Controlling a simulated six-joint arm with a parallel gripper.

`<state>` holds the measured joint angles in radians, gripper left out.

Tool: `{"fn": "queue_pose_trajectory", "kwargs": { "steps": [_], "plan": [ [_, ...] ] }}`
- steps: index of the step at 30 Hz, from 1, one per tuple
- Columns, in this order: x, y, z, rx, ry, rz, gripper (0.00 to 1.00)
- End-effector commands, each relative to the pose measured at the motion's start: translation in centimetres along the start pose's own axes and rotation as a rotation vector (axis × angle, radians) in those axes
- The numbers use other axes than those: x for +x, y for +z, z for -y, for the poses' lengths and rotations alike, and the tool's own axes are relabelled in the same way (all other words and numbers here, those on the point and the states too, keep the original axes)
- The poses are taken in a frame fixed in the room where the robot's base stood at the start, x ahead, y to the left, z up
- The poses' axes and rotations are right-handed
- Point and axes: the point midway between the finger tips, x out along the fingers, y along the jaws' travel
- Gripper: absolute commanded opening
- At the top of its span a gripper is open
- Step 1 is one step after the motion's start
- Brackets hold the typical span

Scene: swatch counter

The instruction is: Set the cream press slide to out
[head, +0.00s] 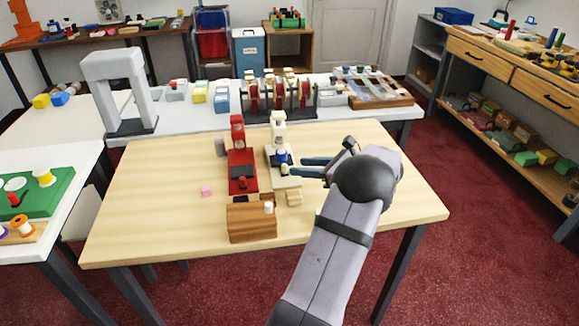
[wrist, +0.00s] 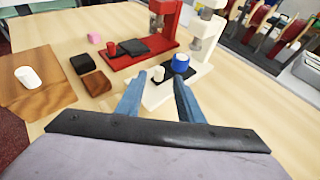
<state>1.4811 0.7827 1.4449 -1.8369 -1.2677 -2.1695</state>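The cream press (head: 279,150) stands upright on the wooden table; its base also shows in the wrist view (wrist: 158,98). A dark slide plate (wrist: 190,74) lies on its base, with a cream knob (wrist: 158,74) at its near left end. A blue-sided, white-topped cylinder (wrist: 181,63) stands on the plate. My gripper (head: 296,167) reaches in from the right, close to the base. In the wrist view its blue fingers (wrist: 158,83) are apart, with the knob seen between their tips. Contact with the knob cannot be told.
A red press (head: 240,160) with a red knob (wrist: 111,48) stands just left of the cream one. A brown wooden box (head: 251,225) with a white knob is in front. A pink cube (head: 206,191) lies left. The table's right side is clear.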

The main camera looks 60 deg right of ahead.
Motion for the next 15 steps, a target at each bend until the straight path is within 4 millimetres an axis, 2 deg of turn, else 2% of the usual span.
{"fn": "queue_pose_trajectory", "kwargs": {
  "steps": [9, 15],
  "plan": [
    [4.1, 0.1, -0.1, 0.000, 0.003, -0.002, 0.34],
    [5.6, 0.0, -0.1, 0.000, 0.001, -0.002, 0.34]
  ]
}}
